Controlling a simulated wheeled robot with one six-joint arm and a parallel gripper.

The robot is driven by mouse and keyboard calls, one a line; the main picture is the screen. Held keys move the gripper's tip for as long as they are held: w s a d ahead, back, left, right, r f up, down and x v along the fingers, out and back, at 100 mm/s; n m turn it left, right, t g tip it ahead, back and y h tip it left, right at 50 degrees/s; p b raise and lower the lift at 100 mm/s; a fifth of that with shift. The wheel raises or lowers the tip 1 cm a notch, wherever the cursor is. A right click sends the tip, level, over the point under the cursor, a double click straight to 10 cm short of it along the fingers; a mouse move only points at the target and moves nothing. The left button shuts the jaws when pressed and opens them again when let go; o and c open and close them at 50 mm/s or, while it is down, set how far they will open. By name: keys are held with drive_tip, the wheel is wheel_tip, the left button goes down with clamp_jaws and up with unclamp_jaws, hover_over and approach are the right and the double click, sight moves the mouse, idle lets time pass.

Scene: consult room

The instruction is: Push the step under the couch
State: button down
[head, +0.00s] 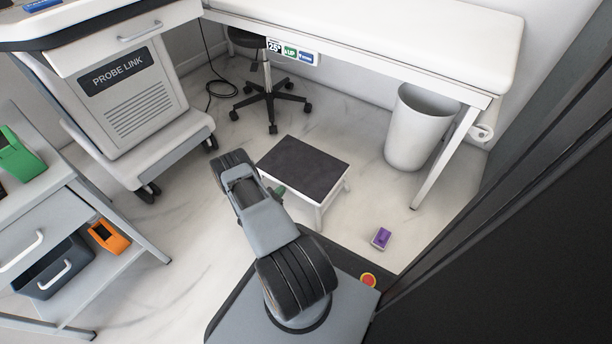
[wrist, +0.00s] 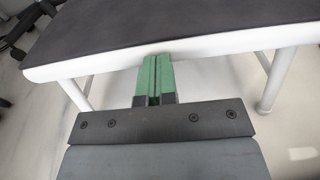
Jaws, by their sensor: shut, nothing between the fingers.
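The step (head: 303,165) is a low white stool with a dark top, standing on the floor in front of the couch. The white couch (head: 400,35) runs along the back wall, and the step is clear of its frame. In the wrist view the near edge of the step (wrist: 180,28) fills the upper part. My gripper (wrist: 154,60) is shut and empty, its green fingertips together at the step's white front rim. Whether they touch it I cannot tell. In the head view my gripper (head: 279,190) is at the step's left near side, partly hidden by my arm.
A wheeled stool (head: 268,98) stands under the couch at left, a white bin (head: 420,128) under it at right. A couch leg (head: 444,160) stands near the bin. A purple box (head: 381,238) lies on the floor. A wheeled probe cabinet (head: 140,105) is at left.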

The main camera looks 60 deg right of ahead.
sight(303, 167)
drive_tip(key=shift+d, duration=0.15)
drive_tip(key=shift+s+d, duration=0.25)
drive_tip(key=shift+d, duration=3.3)
drive_tip(key=shift+s+d, duration=0.3)
drive_tip(key=shift+d, duration=3.3)
drive_tip(key=shift+s+d, duration=0.25)
drive_tip(key=shift+d, duration=3.3)
drive_tip(key=a+p, duration=0.1)
drive_tip(key=a, duration=0.1)
drive_tip(key=a+p, duration=0.1)
drive_tip(key=a, duration=0.1)
drive_tip(key=shift+w+r, duration=0.1)
drive_tip(key=shift+w, duration=0.1)
drive_tip(key=shift+a+p, duration=0.5)
drive_tip(key=shift+a, duration=0.55)
